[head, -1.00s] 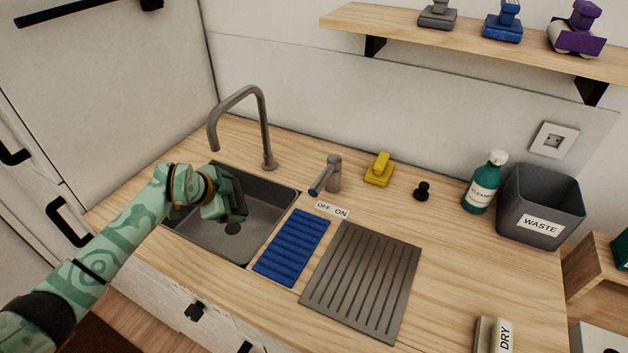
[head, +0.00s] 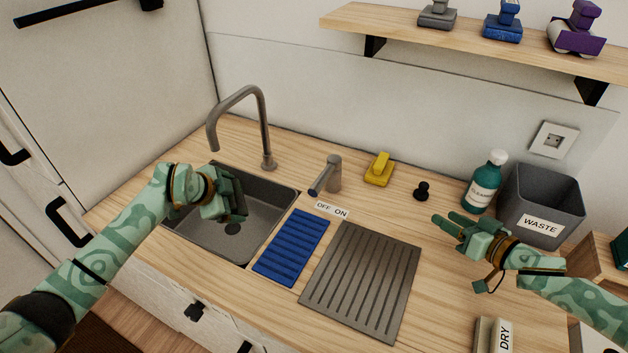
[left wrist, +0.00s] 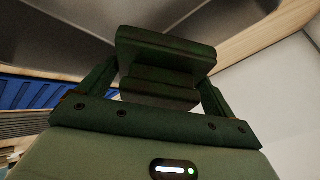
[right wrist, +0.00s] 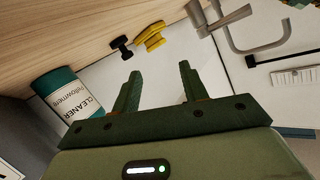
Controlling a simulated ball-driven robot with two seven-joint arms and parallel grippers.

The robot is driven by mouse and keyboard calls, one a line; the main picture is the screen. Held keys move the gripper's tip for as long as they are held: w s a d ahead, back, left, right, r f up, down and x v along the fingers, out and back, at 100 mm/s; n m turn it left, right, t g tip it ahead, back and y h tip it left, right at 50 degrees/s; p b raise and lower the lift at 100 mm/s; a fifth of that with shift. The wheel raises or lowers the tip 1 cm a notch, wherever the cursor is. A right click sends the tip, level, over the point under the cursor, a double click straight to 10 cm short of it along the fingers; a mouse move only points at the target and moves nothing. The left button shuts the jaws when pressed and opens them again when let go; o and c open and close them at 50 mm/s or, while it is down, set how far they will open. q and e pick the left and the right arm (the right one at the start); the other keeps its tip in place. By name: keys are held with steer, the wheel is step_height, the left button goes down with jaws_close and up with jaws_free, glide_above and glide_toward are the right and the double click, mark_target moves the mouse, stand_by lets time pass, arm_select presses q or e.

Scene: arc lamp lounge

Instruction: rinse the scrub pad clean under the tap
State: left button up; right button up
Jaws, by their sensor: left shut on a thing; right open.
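My left gripper (head: 234,196) is over the sink (head: 262,222), below and to the right of the tap spout. In the left wrist view it is shut on a dark green block-shaped thing, taken to be the scrub pad (left wrist: 165,55). In the head view the pad is mostly hidden by the hand, and its dirt cannot be told. The tap (head: 265,125) shows no water stream. Its lever (head: 322,182) points down-left, towards OFF on the OFF/ON label (head: 332,210). My right gripper (head: 448,224) is open and empty above the counter, right of the grey ribbed mat.
A blue ribbed mat (head: 292,248) and grey ribbed mat (head: 362,282) lie right of the sink. Behind are a yellow scrubber (head: 379,170), a black knob (head: 422,190), a cleaner bottle (head: 484,184) and a waste bin (head: 512,208). A shelf (head: 450,42) hangs above.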

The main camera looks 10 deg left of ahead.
mark_target(319, 183)
steer(key=a+m, duration=0.2)
steer(key=a, duration=0.1)
steer(key=w+a+m+y, duration=0.1)
steer(key=a, duration=0.3)
steer(key=w+a+m, duration=0.1)
steer(key=a+m, duration=0.1)
steer(key=a, duration=0.2)
steer(key=shift+w+a+r+m, duration=0.1)
steer(key=shift+w+r+m, duration=0.05)
steer(key=shift+r+m, duration=0.15)
steer(key=a+r+m+g+y, duration=0.15)
steer(key=a+m, duration=0.45)
steer(key=a, duration=0.6)
steer(key=x, duration=0.9)
steer(key=shift+w+a+f, duration=0.1)
steer(key=shift+w+f, duration=0.05)
steer(key=shift+x, duration=0.9)
steer(key=shift+c, duration=0.3)
steer(key=shift+y, duration=0.25)
jaws_close()
